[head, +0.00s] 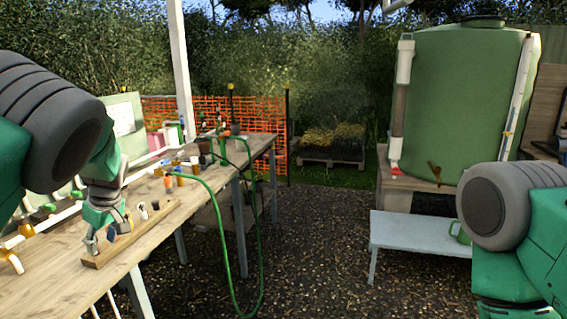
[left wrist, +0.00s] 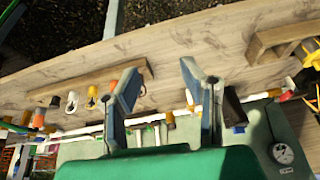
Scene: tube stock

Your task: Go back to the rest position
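My left gripper (head: 106,230) hangs fingers-down over the wooden workbench (head: 60,262), close to a wooden rack (head: 150,227) that holds several small fittings. In the left wrist view the two blue-grey fingers of the left gripper (left wrist: 160,70) stand well apart, with nothing held between them. That view shows the bench and the rack (left wrist: 100,82) beyond the fingers, with orange, white and black pieces in the rack. My right arm shows at the right edge of the head view, but its gripper is out of the picture.
A white pipe with fittings runs along the bench's back. A green hose (head: 233,270) hangs from the bench to the gravel. A green tank (head: 460,110) stands at the right, with a grey bench (head: 420,233) before it holding a green can (head: 459,232). The gravel between is clear.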

